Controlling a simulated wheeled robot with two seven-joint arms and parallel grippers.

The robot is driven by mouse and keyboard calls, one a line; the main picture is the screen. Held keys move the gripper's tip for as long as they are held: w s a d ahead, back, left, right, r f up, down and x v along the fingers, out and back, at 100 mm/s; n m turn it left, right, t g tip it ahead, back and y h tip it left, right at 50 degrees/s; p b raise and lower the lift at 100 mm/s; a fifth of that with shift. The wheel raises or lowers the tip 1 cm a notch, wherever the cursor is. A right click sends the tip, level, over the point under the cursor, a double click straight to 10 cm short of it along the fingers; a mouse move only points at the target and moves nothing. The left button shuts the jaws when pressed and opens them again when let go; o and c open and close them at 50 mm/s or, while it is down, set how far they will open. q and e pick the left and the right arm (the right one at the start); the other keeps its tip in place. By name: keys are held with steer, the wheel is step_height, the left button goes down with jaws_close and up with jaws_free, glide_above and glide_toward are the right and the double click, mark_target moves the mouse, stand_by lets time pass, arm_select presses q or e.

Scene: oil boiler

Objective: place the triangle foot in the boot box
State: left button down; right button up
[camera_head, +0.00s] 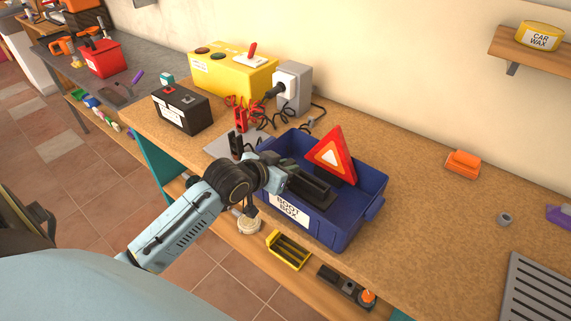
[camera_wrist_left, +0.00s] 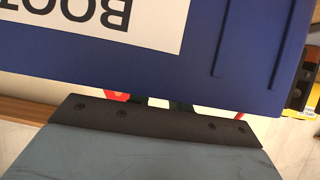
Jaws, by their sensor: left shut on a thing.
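The blue boot box (camera_head: 372,205) stands open on the workbench, its white label facing the front. In the left wrist view its labelled wall (camera_wrist_left: 225,45) fills the upper part. A red warning triangle (camera_head: 345,152) with a pale centre stands upright inside the box, toward the back. My left gripper (camera_head: 316,188) reaches over the front left of the box, its dark fingers within the rim, close in front of the triangle. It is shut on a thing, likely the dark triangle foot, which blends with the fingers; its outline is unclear. The box wall hides the fingertips in the wrist view.
A black battery (camera_head: 182,112), a yellow charger box (camera_head: 228,74) and a grey socket unit (camera_head: 294,90) with cables stand behind left. An orange item (camera_head: 462,163) and a grey roll (camera_head: 504,219) lie to the right.

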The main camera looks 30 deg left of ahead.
arm_select(q)
steer(key=shift+f, duration=0.15)
steer(key=c, duration=1.3)
jaws_free()
steer(key=shift+r, duration=0.4)
steer(key=p+v, duration=0.1)
steer(key=v, duration=1.1)
steer(key=shift+a+r, duration=0.1)
steer(key=shift+r, duration=0.1)
